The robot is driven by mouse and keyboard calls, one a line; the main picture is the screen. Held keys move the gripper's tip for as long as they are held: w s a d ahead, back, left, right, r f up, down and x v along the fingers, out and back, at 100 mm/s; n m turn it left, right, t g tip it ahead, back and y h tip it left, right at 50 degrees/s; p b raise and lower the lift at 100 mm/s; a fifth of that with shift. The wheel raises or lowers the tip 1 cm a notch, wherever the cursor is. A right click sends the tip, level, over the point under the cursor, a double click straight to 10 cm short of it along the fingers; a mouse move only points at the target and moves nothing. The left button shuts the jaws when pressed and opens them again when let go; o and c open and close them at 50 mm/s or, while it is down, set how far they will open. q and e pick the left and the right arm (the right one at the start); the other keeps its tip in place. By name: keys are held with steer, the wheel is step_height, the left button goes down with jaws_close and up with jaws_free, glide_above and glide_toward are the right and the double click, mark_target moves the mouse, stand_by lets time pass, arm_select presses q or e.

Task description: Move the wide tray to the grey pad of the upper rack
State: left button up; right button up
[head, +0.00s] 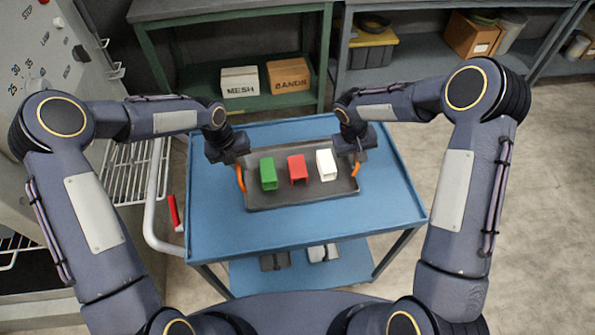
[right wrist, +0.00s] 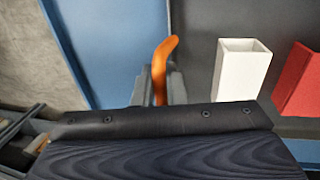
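The wide tray (head: 300,197) is dark grey with an orange handle at each end. It appears to lie on the blue cart top, holding a green block (head: 268,174), a red block (head: 298,169) and a white block (head: 326,164), all hollow. My left gripper (head: 239,166) is at the left handle; its fingers are too hidden to read. My right gripper (head: 356,157) is at the right handle. In the right wrist view its fingers (right wrist: 160,88) close in on both sides of the orange handle (right wrist: 163,60). I cannot make out a grey pad.
A white wire rack (head: 130,175) projects from the grey cabinet (head: 50,50) at left. A curved white bar (head: 152,205) stands between it and the blue cart (head: 300,230). Shelves with boxes (head: 240,82) stand behind. Floor (head: 540,200) at right is clear.

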arm_select(q)
jaws_close()
arm_select(e)
jaws_close()
arm_select(q)
steer(key=shift+w+r, duration=0.1)
steer(key=shift+r, duration=0.1)
arm_select(e)
steer(key=shift+w+r, duration=0.1)
steer(key=shift+r, duration=0.1)
